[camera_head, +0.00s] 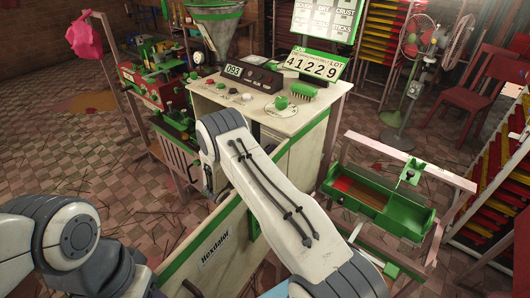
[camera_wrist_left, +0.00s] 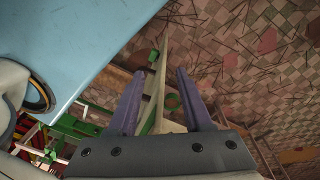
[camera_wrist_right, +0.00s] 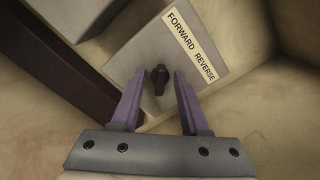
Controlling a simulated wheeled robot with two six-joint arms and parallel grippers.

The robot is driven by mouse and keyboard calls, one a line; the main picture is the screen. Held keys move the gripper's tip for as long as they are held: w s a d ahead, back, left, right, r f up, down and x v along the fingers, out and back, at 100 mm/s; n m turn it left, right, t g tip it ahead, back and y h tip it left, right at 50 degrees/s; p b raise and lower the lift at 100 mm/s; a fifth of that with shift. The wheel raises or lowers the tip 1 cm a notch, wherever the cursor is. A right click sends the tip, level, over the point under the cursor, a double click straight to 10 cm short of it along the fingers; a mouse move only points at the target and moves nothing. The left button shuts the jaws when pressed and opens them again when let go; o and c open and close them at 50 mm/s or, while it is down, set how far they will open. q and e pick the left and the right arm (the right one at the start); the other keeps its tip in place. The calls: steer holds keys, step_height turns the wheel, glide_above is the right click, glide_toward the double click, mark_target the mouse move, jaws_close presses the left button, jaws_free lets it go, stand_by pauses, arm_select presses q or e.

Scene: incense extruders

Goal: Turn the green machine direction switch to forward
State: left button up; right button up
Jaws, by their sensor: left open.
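The direction switch is a small black knob (camera_wrist_right: 159,82) on a grey box (camera_wrist_right: 145,45) in the right wrist view. A cream label (camera_wrist_right: 189,45) beside it reads FORWARD and REVERSE. The knob's long side runs roughly up and down in that view. My right gripper (camera_wrist_right: 159,73) is open, with its fingertips on either side of the knob; I cannot tell whether they touch it. In the head view my right arm hides the switch and most of that gripper. My left gripper (camera_wrist_left: 161,74) is open and empty above the floor in the left wrist view.
A green tray (camera_head: 375,198) is at right. Tiled floor at left is mostly clear.

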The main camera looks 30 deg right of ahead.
steer(key=b+v, duration=0.1)
steer(key=v, duration=0.9)
steer(key=shift+a+b, duration=0.2)
steer(key=shift+b, duration=0.1)
